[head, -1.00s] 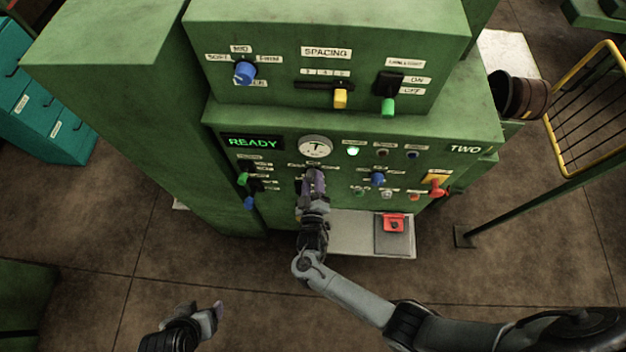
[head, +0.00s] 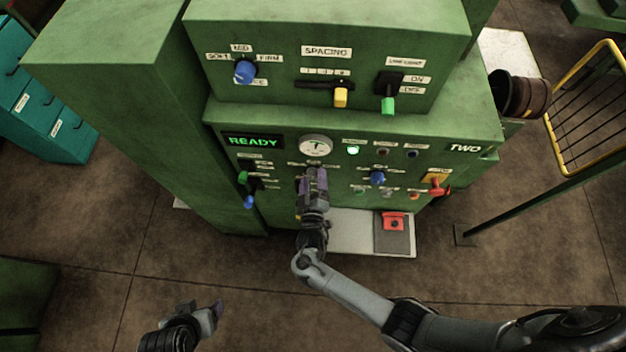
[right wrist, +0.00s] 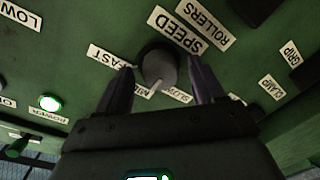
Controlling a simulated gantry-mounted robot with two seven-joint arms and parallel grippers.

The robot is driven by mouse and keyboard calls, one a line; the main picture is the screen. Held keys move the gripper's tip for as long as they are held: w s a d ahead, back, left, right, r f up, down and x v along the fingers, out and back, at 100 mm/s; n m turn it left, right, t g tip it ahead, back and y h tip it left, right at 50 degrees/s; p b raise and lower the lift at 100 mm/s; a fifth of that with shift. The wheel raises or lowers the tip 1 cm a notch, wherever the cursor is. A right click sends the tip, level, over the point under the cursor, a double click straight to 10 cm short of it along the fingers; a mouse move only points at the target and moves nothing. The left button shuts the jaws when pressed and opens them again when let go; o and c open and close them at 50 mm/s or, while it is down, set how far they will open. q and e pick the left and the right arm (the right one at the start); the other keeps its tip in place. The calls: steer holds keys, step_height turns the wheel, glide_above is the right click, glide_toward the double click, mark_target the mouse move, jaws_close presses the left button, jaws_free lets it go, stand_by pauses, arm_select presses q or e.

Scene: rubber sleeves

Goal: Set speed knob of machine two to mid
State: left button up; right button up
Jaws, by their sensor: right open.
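The speed knob (right wrist: 158,66) is a dark round knob with a pale pointer on machine two's green panel. In the right wrist view, which is turned over, its pointer aims between the MID (right wrist: 138,90) and SLOW (right wrist: 178,95) labels, close to MID. The FAST label (right wrist: 108,57) is farther left. My right gripper (right wrist: 160,65) is open, one finger on each side of the knob, with visible gaps. In the head view, my right gripper (head: 313,176) hides the knob. My left gripper (head: 203,313) is low at the left, away from the machine; its jaw opening is unclear.
Near the knob are a gauge (head: 316,146), a blue knob (head: 377,178) and a red-handled switch (head: 438,187). A pale shelf (head: 352,235) with a red button (head: 393,222) juts out below. A yellow-framed rack (head: 592,115) stands at right. Floor in front is clear.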

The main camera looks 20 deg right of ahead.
steer(key=v, duration=1)
steer(key=shift+s+a, duration=0.2)
steer(key=shift+s, duration=0.2)
